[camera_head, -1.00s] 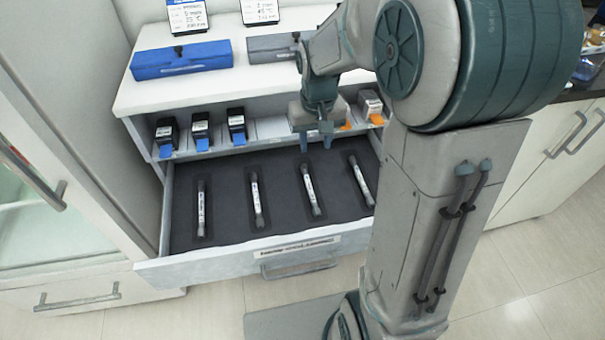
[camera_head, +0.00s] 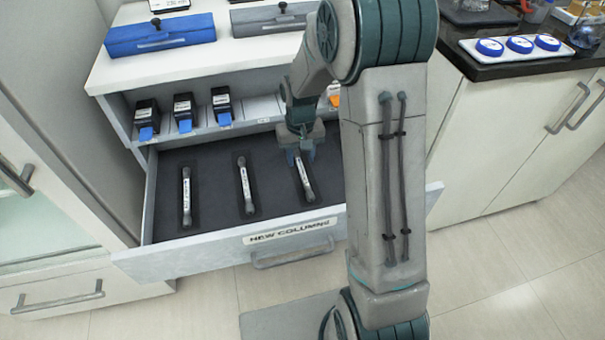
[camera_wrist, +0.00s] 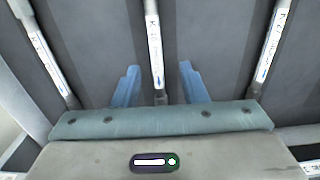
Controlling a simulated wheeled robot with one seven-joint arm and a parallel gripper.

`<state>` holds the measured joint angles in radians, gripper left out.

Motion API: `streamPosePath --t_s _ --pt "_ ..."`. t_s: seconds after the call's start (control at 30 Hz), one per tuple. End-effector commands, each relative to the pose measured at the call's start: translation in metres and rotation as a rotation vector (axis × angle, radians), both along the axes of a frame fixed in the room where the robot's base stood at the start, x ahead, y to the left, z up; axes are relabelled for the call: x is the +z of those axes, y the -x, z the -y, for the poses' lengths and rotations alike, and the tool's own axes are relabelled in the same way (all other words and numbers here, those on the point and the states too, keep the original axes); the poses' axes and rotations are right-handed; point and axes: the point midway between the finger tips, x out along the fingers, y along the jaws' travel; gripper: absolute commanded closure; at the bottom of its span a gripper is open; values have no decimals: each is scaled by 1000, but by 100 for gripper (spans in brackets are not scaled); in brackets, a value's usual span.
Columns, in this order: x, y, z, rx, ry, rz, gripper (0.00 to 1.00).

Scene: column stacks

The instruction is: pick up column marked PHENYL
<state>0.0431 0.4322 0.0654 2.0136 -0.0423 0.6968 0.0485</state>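Slim columns with white labels lie in separate slots in the dark drawer: a left one (camera_head: 186,197), a middle one (camera_head: 245,184) and a right one (camera_head: 304,179). The label print is too small to read, so I cannot tell which is marked PHENYL. My gripper (camera_head: 301,156) points down over the far end of the right column. In the wrist view, my gripper's open fingers (camera_wrist: 158,84) stand on either side of a column (camera_wrist: 154,45), with nothing held. Other columns show at left (camera_wrist: 46,52) and right (camera_wrist: 271,45). My arm hides the drawer's right part.
The drawer front (camera_head: 190,262) reads NEW COLUMNS. Above the drawer is a shelf with black boxes with blue fronts (camera_head: 184,112). A blue case (camera_head: 160,35) and a grey case (camera_head: 272,17) lie on top. A dark counter (camera_head: 500,66) stands at right.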

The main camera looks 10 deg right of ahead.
Motion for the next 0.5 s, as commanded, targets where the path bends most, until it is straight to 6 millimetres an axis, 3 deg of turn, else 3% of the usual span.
streamPosePath --t_s 0.33,0.5 --pt "-46 -1 6 0 0 -3 61" --pt "-52 -1 6 0 0 -1 61"
